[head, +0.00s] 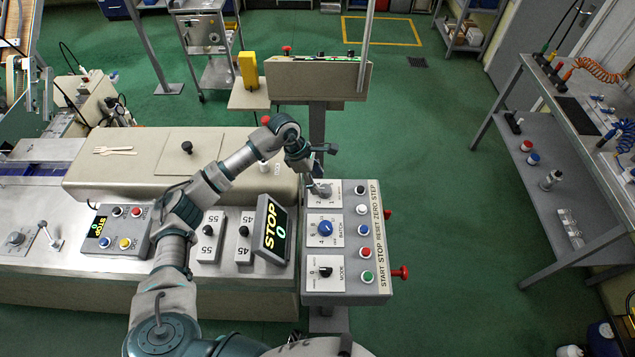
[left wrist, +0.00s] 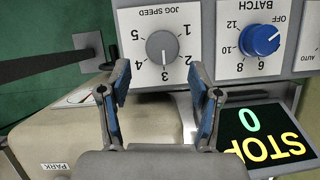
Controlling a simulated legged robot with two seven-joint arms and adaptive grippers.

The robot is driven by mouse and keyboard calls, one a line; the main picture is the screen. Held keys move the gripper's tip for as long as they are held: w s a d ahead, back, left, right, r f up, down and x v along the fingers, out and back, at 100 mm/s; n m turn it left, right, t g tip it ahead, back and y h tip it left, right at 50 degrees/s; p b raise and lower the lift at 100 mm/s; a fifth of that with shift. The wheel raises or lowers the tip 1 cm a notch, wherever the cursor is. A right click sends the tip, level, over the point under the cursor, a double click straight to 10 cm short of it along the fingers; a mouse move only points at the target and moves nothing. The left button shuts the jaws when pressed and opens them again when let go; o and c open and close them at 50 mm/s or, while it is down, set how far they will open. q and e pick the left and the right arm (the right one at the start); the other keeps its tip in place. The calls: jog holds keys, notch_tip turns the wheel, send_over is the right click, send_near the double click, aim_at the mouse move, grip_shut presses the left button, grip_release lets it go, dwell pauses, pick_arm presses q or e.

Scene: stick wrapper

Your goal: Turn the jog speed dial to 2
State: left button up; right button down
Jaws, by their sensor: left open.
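The jog speed dial (left wrist: 162,46) is a grey round knob on a white plate marked 1 to 5, upside down in the left wrist view. Its pointer appears to be at the 3. In the head view the dial (head: 324,190) sits at the top left of the grey control box and is partly hidden by my gripper. My left gripper (left wrist: 159,80) is open and empty, its two blue-padded fingers spread to either side below the dial in the wrist picture. In the head view the left gripper (head: 314,181) is at the dial plate; contact cannot be told.
The blue batch dial (head: 325,228) and black mode switch (head: 325,271) lie in line with the jog dial. Several push buttons (head: 363,230) sit to the right. A tilted display (head: 270,228) reading STOP 0 stands at left. A post (left wrist: 50,65) rises beside the box.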

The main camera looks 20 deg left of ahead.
aim_at(322, 187)
pick_arm(q)
jog(key=d+f, duration=0.1)
jog(key=d, duration=0.1)
jog(key=d+f, duration=0.1)
jog(key=shift+d+f, duration=0.2)
jog(key=shift+d, duration=0.15)
jog(key=shift+d+f, duration=0.1)
jog(key=shift+a+f, duration=0.1)
jog(key=shift+a, duration=0.15)
jog(key=shift+a+f, duration=0.1)
jog(key=shift+a, duration=1.3)
jog(key=c, duration=0.9)
jog(key=shift+d, duration=0.1)
jog(key=shift+c, duration=1.2)
jog(key=shift+d, duration=0.95)
jog(key=shift+r, duration=0.2)
jog(key=shift+w+a, duration=0.1)
jog(key=shift+a, duration=0.05)
pick_arm(e)
jog(key=shift+d+r, duration=0.1)
jog(key=shift+d, duration=0.75)
